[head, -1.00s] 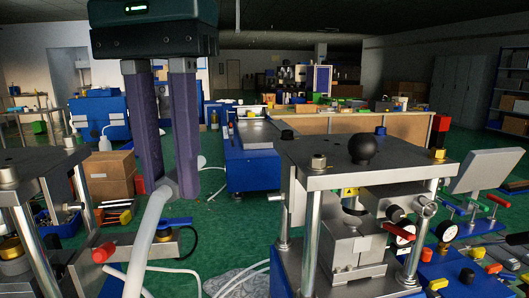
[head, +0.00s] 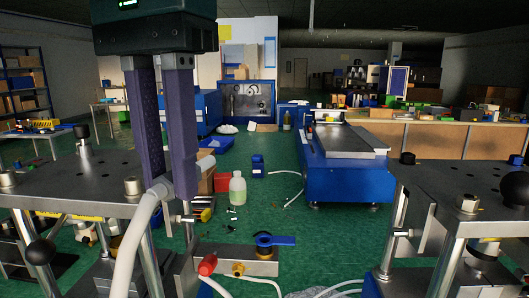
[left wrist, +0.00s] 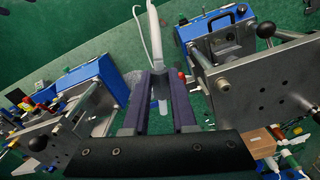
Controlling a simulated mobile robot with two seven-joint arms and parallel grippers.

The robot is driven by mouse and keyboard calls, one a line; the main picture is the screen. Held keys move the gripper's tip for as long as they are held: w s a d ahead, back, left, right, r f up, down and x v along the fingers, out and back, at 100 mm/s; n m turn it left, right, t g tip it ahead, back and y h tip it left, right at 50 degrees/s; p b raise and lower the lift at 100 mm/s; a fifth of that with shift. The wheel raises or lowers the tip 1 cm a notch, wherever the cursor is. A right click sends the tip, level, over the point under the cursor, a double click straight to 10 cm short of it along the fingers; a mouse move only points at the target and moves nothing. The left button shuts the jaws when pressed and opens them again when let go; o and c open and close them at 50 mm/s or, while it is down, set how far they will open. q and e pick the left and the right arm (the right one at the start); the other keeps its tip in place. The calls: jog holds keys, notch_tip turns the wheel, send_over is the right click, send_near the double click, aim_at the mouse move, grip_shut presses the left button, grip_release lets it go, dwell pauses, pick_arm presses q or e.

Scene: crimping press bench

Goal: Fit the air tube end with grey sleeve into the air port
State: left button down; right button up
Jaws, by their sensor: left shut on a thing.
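My left gripper (head: 170,188) hangs at the left of the head view, its purple fingers shut on the white air tube (head: 128,245). A short pale-grey end piece (head: 207,164) shows just right of the fingertips. The rest of the tube curves down to the lower left. In the left wrist view the tube (left wrist: 155,35) runs between the fingers (left wrist: 158,80). A metal block (head: 215,256) with a red knob (head: 207,264), a brass fitting (head: 238,269) and a blue-handled valve (head: 275,240) lies below and right of the gripper. I cannot tell which opening is the air port.
A press with a metal top plate (head: 80,180) stands at the left, close to the gripper. Another press (head: 468,203) stands at the right. White hoses (head: 330,292) run low between them. Open green floor (head: 300,240) lies beyond the block.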

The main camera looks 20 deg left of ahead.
pick_arm(q)
jog(key=shift+f, duration=0.1)
jog(key=w+d+r+n+g+h, duration=0.1)
jog(key=w+d+n+g+h, duration=0.2)
jog(key=d+n, duration=0.45)
jog(key=w+d+n+g+h, duration=0.1)
jog(key=w+d+n+h, duration=0.3)
jog(key=d, duration=0.6)
jog(key=w+a+r+n+t+h, duration=0.1)
jog(key=w+a+n+t+h, duration=0.1)
jog(key=w+n+t+h, duration=0.6)
jog(key=w+a+f+n+t+y, duration=0.1)
jog(key=a+f+n+t+y, duration=0.9)
jog(key=a+n+t, duration=0.3)
jog(key=shift+w+a+n+t+y, duration=0.35)
jog(key=shift+a+n+y, duration=0.15)
jog(key=shift+a, duration=0.5)
pick_arm(e)
jog(key=shift+w+a, duration=0.2)
